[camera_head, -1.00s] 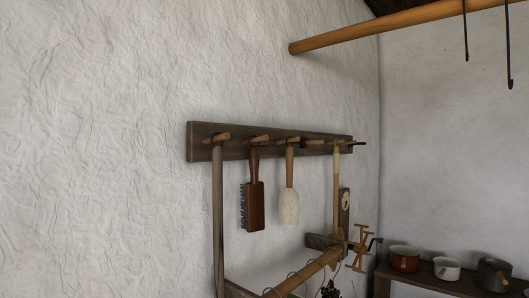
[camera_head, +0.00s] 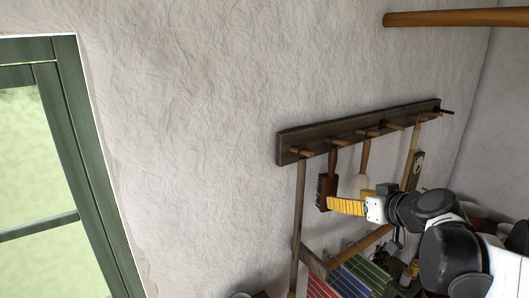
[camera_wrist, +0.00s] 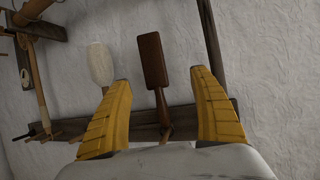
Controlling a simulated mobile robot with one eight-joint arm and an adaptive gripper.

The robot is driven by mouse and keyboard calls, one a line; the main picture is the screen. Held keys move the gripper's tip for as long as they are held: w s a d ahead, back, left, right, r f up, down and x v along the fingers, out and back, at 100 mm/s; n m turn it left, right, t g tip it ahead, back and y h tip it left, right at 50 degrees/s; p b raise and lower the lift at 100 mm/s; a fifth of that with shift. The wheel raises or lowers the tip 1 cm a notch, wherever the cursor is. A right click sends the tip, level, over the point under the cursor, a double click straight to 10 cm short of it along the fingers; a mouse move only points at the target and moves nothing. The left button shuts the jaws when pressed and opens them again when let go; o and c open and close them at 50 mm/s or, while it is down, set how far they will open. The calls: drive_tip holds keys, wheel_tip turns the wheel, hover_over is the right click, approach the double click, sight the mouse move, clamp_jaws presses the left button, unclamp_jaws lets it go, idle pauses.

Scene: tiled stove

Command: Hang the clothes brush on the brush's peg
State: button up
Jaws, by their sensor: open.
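The dark brown clothes brush (camera_head: 328,186) hangs handle-up from a peg on the dark wall rack (camera_head: 291,149), its bristles facing left in the head view. The wrist view sees the scene roughly upside down, with the brush (camera_wrist: 152,62) lying between and beyond my fingertips. My gripper (camera_head: 331,205), with yellow fingers, is just in front of the brush's lower part in the head view. The fingers (camera_wrist: 158,78) are spread wide and hold nothing. The exact join of handle and peg is too small to tell.
A pale brush (camera_wrist: 100,62) hangs beside the clothes brush, partly behind my gripper in the head view. A long grey pole (camera_head: 299,215) hangs at the rack's left end. A green window frame (camera_head: 77,110) is at left. A wooden beam (camera_head: 450,18) crosses the upper right.

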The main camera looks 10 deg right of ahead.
sight(332, 182)
drive_tip(key=w, duration=0.3)
drive_tip(key=w+f+p, duration=0.1)
drive_tip(key=w, duration=0.7)
drive_tip(key=shift+f+p, duration=0.25)
drive_tip(key=shift+p, duration=0.1)
drive_tip(key=c, duration=1.4)
